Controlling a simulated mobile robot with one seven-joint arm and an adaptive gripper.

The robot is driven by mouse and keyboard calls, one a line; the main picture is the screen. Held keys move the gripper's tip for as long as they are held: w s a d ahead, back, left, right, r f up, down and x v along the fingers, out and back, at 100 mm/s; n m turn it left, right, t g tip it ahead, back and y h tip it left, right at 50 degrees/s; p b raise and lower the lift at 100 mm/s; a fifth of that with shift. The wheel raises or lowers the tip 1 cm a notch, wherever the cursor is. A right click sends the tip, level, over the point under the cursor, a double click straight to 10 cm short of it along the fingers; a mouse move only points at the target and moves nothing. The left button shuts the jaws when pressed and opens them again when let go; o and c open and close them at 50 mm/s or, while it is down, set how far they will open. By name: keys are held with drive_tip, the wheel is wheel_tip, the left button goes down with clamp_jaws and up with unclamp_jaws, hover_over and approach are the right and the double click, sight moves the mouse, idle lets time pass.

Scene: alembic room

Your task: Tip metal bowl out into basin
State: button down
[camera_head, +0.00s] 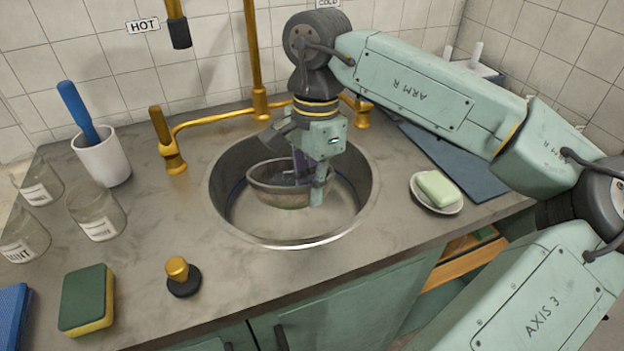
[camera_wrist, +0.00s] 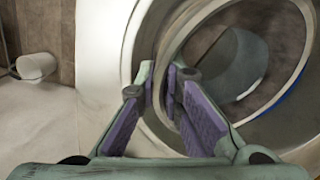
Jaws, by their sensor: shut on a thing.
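The metal bowl (camera_head: 268,197) is inside the round sink basin (camera_head: 285,243), below the basin's rim. My gripper (camera_head: 312,188) reaches down into the basin from above and is shut on the bowl's side wall. In the wrist view my gripper (camera_wrist: 172,82) has its purple finger pads on either side of the bowl's rim, and the bowl (camera_wrist: 205,35) fills the right side. The bowl looks nearly upright, with its opening facing up.
A brass tap pipe (camera_head: 215,118) runs behind the basin. A white cup (camera_head: 103,160) with a blue-handled tool and several glass jars stand left. A sponge (camera_head: 86,300) and a brass-knobbed stopper (camera_head: 182,275) lie in front. A soap dish (camera_head: 436,207) is at right.

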drive_tip(key=shift+r, duration=0.1)
wheel_tip(320, 180, up, 2)
drive_tip(key=g+p, duration=0.1)
drive_tip(key=p, duration=0.2)
drive_tip(key=shift+s+r+g+p, duration=0.1)
drive_tip(key=shift+g+p, duration=0.2)
drive_tip(key=shift+g, duration=0.1)
drive_tip(key=shift+s+r+g+p, duration=0.1)
drive_tip(key=shift+r+g+p, duration=0.3)
drive_tip(key=shift+g+p, duration=0.3)
drive_tip(key=r+g, duration=0.1)
drive_tip(key=w+r+g, duration=0.1)
drive_tip(key=r+g, duration=0.1)
drive_tip(key=shift+w+g, duration=0.3)
